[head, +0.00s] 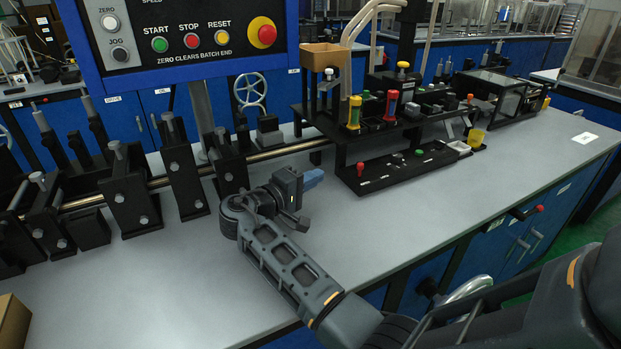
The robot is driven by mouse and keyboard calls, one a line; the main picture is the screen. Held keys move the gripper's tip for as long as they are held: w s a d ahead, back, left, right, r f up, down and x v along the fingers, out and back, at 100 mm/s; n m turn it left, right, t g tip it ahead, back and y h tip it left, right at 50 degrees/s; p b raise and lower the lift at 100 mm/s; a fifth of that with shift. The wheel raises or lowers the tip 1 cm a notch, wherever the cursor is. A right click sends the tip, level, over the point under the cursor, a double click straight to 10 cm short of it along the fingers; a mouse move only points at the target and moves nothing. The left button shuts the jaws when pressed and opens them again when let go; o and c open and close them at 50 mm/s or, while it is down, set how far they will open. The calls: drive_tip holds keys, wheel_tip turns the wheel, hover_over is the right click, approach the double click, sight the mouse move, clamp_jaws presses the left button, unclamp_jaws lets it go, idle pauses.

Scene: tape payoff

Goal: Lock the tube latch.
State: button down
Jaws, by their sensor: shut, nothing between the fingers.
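My gripper (311,180) is above the bench, left of the black fixture stand, with a blue tip pointing right and away. Its fingers look shut and empty, and it appears apart from the fixture. The black stand (345,150) carries a yellow tube-like part (354,113) and a red one (391,105), both upright, on its upper shelf. I cannot make out for certain which part is the tube latch, or whether it is locked; the parts are small at this distance.
A control panel (185,40) with coloured buttons stands at the back left. Black clamp blocks (130,195) sit along a metal rail at left. A clear-sided box (493,95) and a yellow cup (477,138) are at right. The bench front (440,195) is clear.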

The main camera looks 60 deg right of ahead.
sight(360, 165)
drive_tip(key=p+x, duration=0.1)
drive_tip(key=x, duration=0.4)
drive_tip(key=shift+d+r, duration=0.15)
drive_tip(key=shift+d, duration=0.05)
drive_tip(key=s+d+p, duration=0.1)
drive_tip(key=s+d, duration=0.1)
drive_tip(key=shift+s, duration=0.35)
drive_tip(key=shift+s+d+f, duration=0.25)
drive_tip(key=shift+s+d, duration=0.1)
drive_tip(key=shift+s, duration=0.1)
